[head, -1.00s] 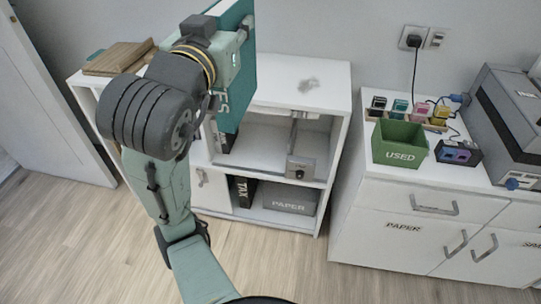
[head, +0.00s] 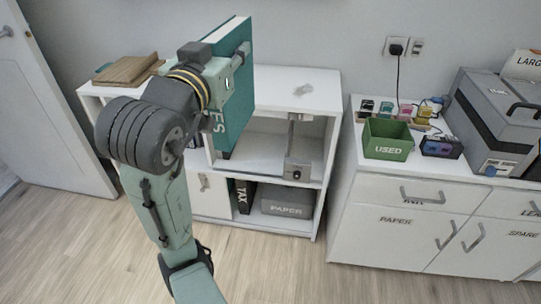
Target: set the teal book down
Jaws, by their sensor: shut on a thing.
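The teal book (head: 236,84) is held upright in front of the white shelf desk (head: 295,104), with its pale page edge facing up and light letters low on its cover. My gripper (head: 222,88) is at the book's left side and is shut on it; the fingertips are mostly hidden by the wrist and the book. The book covers part of the desk top and of the open upper compartment. I cannot tell whether its lower edge touches the shelf.
Wooden boards (head: 128,70) lie on the desk's left top. Below are a TAX binder (head: 243,195) and a PAPER box (head: 288,203). A green USED bin (head: 388,139) stands on the right cabinet.

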